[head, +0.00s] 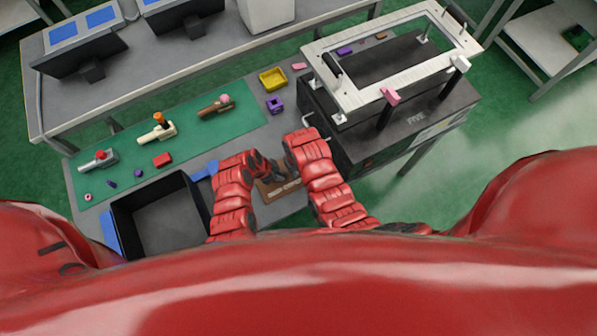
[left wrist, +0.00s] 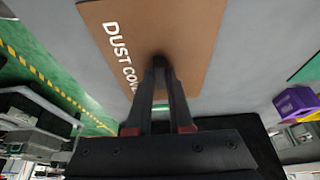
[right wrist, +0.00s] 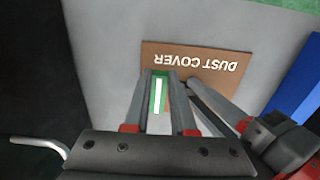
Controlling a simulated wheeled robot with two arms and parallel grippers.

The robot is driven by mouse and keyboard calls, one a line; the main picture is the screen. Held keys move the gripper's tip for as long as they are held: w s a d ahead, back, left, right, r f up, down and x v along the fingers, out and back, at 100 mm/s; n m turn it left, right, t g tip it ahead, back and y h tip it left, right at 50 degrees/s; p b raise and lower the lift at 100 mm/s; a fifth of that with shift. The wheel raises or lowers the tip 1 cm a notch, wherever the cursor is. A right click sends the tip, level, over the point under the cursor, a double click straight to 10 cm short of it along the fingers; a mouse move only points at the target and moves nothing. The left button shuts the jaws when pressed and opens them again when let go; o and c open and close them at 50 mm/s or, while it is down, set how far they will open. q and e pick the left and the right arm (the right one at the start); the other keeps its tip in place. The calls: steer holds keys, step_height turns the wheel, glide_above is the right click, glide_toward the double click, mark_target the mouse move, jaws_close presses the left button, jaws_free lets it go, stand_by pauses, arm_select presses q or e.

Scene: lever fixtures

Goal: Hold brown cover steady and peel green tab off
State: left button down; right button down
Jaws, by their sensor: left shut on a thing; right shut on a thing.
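The brown cover (head: 268,192), lettered "DUST COVER", lies on the grey tabletop between my arms. It also shows in the left wrist view (left wrist: 195,40) and the right wrist view (right wrist: 205,62). My left gripper (left wrist: 161,68) is shut on the brown cover, its fingertips over the middle of the board. My right gripper (right wrist: 165,76) is at the cover's edge, shut on the green tab (right wrist: 153,122), which has a white stripe and shows between the fingers. The left gripper's fingers reach in from the right in the right wrist view. The exact contact points are hidden.
A black bin (head: 125,215) stands left of my arms. A dark machine with a white frame (head: 318,85) stands to the right. Lever fixtures (head: 157,132) sit on a green mat (head: 135,160). A yellow tray (head: 272,79) and a purple block (head: 276,105) lie behind.

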steer(key=shift+r, duration=1.1)
arm_select(q)
steer(key=c, duration=0.7)
jaws_free()
steer(key=shift+c, duration=0.2)
steer(key=v, duration=1.2)
arm_select(e)
steer(key=shift+s, duration=0.1)
